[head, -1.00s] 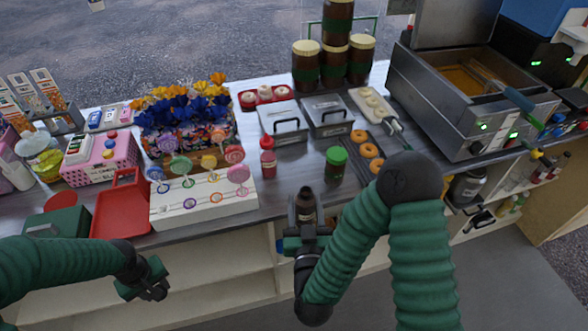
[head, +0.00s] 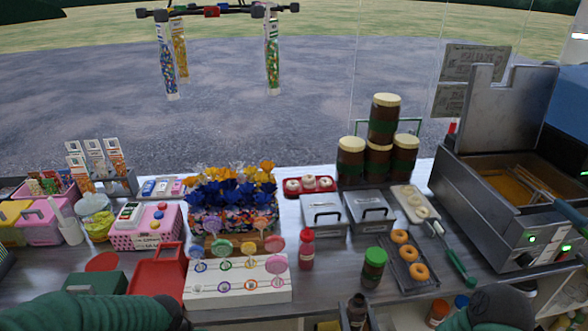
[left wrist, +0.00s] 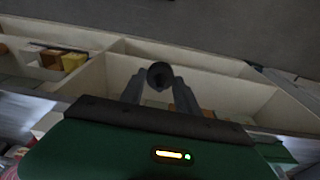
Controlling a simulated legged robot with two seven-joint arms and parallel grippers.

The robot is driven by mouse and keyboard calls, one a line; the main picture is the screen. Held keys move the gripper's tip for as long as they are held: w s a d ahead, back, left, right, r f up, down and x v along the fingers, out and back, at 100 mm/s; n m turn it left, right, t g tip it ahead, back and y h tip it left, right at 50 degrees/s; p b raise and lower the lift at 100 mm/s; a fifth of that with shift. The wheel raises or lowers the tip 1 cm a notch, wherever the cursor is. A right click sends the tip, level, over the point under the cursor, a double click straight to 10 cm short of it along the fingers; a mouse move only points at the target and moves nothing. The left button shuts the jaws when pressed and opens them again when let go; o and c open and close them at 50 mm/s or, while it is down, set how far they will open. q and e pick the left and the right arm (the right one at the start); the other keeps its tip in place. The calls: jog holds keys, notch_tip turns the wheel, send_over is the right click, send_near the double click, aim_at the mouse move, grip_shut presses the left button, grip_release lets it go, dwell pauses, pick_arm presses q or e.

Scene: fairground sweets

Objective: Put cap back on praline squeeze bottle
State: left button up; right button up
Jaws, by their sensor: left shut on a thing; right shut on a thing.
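A dark brown bottle (head: 357,308), which looks like the praline squeeze bottle, stands roughly upright at the bottom edge of the head view, in front of the counter. My right gripper (head: 356,324) is shut on it, mostly cut off by the frame. Whether its top is bare cannot be told. In the left wrist view my left gripper (left wrist: 160,86) is shut on a small dark round piece with a darker centre, which looks like the cap (left wrist: 160,74). The left gripper is outside the head view; only my green left forearm shows there.
Open shelf compartments (left wrist: 230,90) lie below.

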pick_arm(q)
jog(key=shift+d+r, duration=0.1)
jog(key=shift+d, duration=0.15)
pick_arm(e)
jog(key=s+a+f+n+g+y, duration=0.2)
jog(key=s+a+f+n+y, duration=0.1)
jog(key=a, duration=0.4)
jog(key=s+a+f+n+g+y, duration=0.2)
jog(key=a+f+n+y, duration=0.3)
jog(key=a+y, duration=0.3)
jog(key=shift+s+y, duration=0.3)
jog(key=shift+s, duration=0.35)
jog(key=shift+d+f, duration=0.1)
pick_arm(q)
jog(key=d+r+m, duration=0.3)
jog(key=d+r, duration=0.2)
jog(key=d, duration=0.7)
jog(key=w+d+r+m, duration=0.1)
jog(key=d+r+m, duration=0.3)
jog(key=d, duration=0.8)
jog(key=shift+d+r+h, duration=0.25)
jog(key=shift+r+h, duration=0.15)
jog(key=shift+r, duration=0.45)
jog(key=shift+f, duration=0.1)
notch_tip(320, 180, down, 4)
jog(key=shift+w+r, duration=0.1)
